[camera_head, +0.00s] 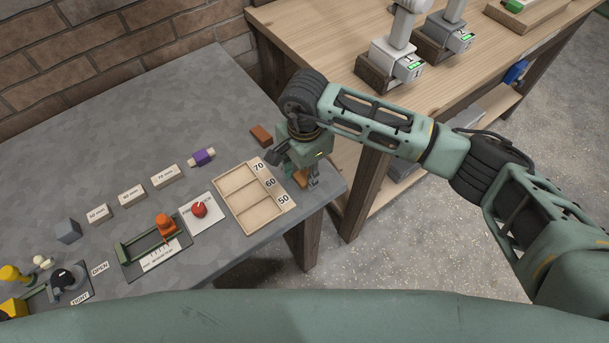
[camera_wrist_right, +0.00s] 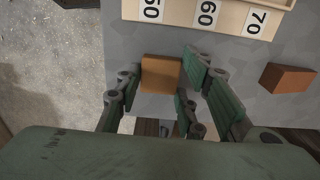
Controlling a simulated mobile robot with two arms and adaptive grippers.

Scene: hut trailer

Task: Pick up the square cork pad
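The square cork pad (camera_wrist_right: 161,74) is an orange-brown square lying on the grey table. In the right wrist view it sits between the fingertips of my right gripper (camera_wrist_right: 157,80), with a gap showing on the left and the right finger close to its edge. The fingers are open. In the head view the pad (camera_head: 300,179) is mostly hidden under the gripper, near the table's right edge. Whether the fingers touch the pad or the table cannot be told. My left gripper is not in view.
A wooden tray (camera_head: 228,187) marked 70, 60 and 50 lies just left of the gripper. A reddish-brown block (camera_head: 261,134) lies behind it and also shows in the wrist view (camera_wrist_right: 288,78). A wooden bench (camera_head: 340,50) stands behind right.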

